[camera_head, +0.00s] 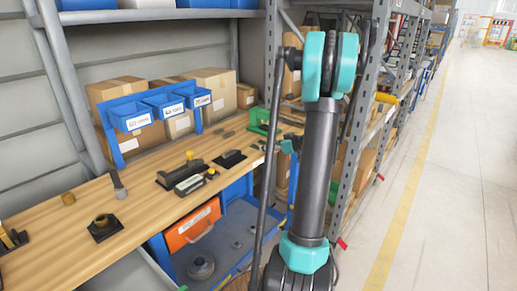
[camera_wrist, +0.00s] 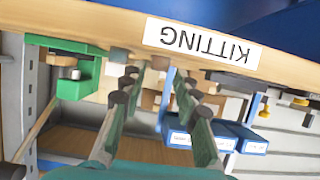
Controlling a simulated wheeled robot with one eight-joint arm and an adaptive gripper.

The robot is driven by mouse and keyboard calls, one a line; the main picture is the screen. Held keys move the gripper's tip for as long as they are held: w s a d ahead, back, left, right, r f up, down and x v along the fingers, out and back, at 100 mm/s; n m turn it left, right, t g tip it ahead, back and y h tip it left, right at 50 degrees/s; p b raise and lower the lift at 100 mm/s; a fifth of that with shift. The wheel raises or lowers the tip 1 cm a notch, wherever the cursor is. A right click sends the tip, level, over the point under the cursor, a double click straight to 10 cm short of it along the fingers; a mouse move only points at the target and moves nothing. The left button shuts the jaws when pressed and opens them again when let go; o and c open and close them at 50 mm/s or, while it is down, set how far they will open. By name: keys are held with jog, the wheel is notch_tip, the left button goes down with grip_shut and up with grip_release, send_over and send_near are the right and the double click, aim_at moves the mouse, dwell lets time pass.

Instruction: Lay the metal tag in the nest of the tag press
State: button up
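I cannot make out the metal tag in either view. A black device with a yellow knob (camera_head: 186,176) sits mid-bench in the head view; it may be the tag press, but I cannot tell, and no nest is clear. In the wrist view, which looks upside down, my gripper (camera_wrist: 160,82) has its two green, dark-tipped fingers spread apart, with nothing clearly held between them. It is near the bench edge with the KITTING label (camera_wrist: 202,40). In the head view my arm hides much of that area and the fingers are not clear.
A green fixture (camera_head: 262,122) stands at the bench's far end; it also shows in the wrist view (camera_wrist: 82,78). A flat black block (camera_head: 230,160) and a black stand with a brass ring (camera_head: 103,226) sit on the bench. Blue bins (camera_head: 162,104) hang behind. The aisle is clear.

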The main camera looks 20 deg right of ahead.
aim_at(257, 146)
jog(key=x, duration=0.2)
jog(key=shift+w+a+f, duration=0.1)
jog(key=shift+w+f, duration=0.05)
jog(key=shift+w, duration=0.1)
grip_shut()
